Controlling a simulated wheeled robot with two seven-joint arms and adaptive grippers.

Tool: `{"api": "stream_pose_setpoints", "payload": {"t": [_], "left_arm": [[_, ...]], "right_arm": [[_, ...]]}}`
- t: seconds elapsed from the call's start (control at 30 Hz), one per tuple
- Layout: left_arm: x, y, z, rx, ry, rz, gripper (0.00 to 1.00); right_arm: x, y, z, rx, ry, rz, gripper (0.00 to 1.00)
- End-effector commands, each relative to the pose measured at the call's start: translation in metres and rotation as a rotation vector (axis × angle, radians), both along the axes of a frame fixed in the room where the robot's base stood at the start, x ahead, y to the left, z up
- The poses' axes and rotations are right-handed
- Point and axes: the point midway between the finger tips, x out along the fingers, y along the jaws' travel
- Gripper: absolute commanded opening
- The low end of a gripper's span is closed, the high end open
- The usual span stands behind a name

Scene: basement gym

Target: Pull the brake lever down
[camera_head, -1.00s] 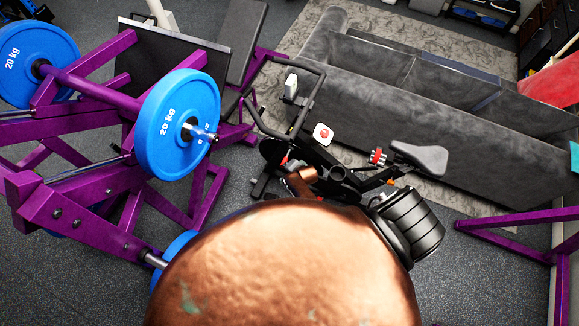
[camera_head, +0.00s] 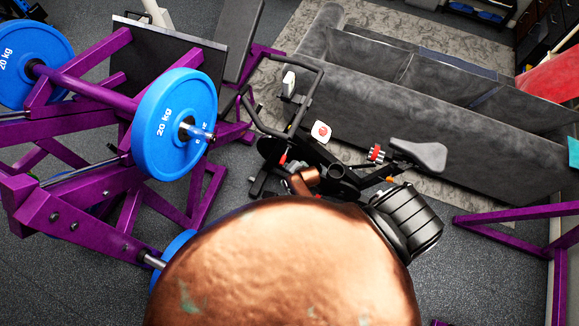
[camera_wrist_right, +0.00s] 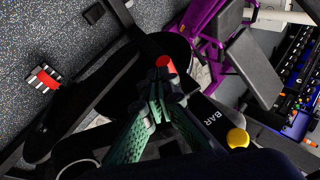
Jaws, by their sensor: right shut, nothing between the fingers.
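A black exercise bike stands on the floor, with its handlebar (camera_head: 290,128) left of its saddle (camera_head: 418,153). In the right wrist view, a small red knob (camera_wrist_right: 166,65), which looks like the brake lever's end, shows just beyond the fingertips of my right gripper (camera_wrist_right: 161,90). The green fingers are together and empty. I cannot tell whether they touch the knob. In the head view, a small red spot (camera_head: 283,158) on the bike may be the same knob. My right gripper there is mostly hidden behind my copper arm. My left gripper is out of view.
A purple weight machine with blue 20 kg plates (camera_head: 165,125) stands at left. A grey sofa (camera_head: 430,110) lies behind the bike. A purple frame (camera_head: 515,235) is at right. A yellow knob (camera_wrist_right: 237,138) sits near the fingers in the wrist view.

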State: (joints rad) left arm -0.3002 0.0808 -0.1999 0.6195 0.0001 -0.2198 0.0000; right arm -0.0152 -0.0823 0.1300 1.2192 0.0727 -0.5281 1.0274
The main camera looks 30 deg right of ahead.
Motion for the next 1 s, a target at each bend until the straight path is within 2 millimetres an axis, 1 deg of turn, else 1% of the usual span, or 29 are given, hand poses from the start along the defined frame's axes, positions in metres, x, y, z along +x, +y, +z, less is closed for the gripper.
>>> {"api": "stream_pose_setpoints", "payload": {"t": [0.03,0.13,0.3,0.5,1.0], "left_arm": [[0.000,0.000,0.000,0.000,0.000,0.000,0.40],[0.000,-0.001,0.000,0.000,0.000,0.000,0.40],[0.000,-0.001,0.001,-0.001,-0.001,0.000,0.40],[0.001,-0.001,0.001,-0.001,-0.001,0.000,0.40],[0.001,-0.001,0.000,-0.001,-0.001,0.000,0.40]], "right_arm": [[-0.004,-0.002,0.007,-0.002,-0.003,-0.002,0.00],[-0.010,-0.004,0.017,-0.005,-0.007,-0.002,0.00],[-0.017,-0.005,0.029,-0.008,-0.012,-0.001,0.00],[-0.018,-0.005,0.032,-0.010,-0.013,0.001,0.00],[-0.018,-0.005,0.031,-0.011,-0.012,0.002,0.00]]}}
